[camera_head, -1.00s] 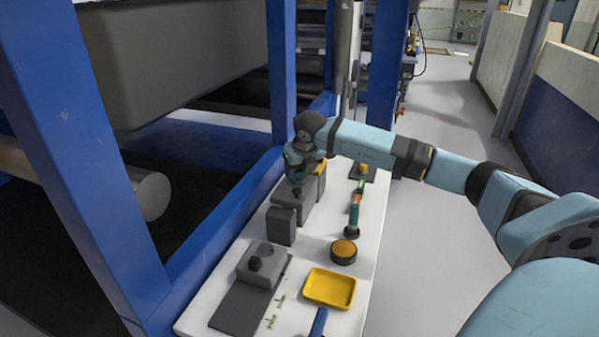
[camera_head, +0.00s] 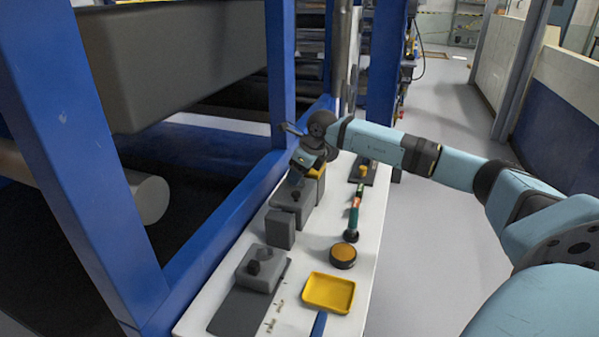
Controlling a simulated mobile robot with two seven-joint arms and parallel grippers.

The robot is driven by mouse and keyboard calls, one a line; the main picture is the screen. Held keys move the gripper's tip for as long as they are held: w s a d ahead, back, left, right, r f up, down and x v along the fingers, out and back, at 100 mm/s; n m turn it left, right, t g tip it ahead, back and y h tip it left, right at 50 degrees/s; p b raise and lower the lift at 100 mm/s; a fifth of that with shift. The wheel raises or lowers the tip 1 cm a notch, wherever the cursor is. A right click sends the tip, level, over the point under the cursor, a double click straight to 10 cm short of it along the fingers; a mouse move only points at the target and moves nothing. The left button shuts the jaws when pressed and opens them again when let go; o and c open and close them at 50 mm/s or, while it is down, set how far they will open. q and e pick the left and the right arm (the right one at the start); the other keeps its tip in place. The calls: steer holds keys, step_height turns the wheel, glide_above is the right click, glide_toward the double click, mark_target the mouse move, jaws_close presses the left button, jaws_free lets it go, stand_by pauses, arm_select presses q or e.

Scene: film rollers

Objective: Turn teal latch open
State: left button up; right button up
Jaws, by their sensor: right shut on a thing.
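My right gripper (camera_head: 302,164) reaches in from the right, over the far part of the white bench (camera_head: 311,256). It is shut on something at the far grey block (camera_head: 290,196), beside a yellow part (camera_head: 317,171). The jaws and wrist cover the held part, so its teal colour cannot be made out; its place fits the teal latch. The gripper is tilted, with its wrist up and to the right of the jaws. My left gripper is not in view.
On the bench are a grey block with a black knob (camera_head: 262,266), a yellow tray (camera_head: 328,293), a round orange-topped puck (camera_head: 343,255) and a green-red handled tool (camera_head: 354,212). Blue frame posts (camera_head: 282,75) stand left of the arm. The aisle at right is clear.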

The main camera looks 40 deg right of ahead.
steer(key=shift+r, duration=0.1)
stand_by(0.4)
steer(key=o, duration=0.9)
steer(key=p+v, duration=0.1)
steer(key=v, duration=1.2)
steer(key=shift+d+r, duration=0.1)
steer(key=shift+r, duration=0.3)
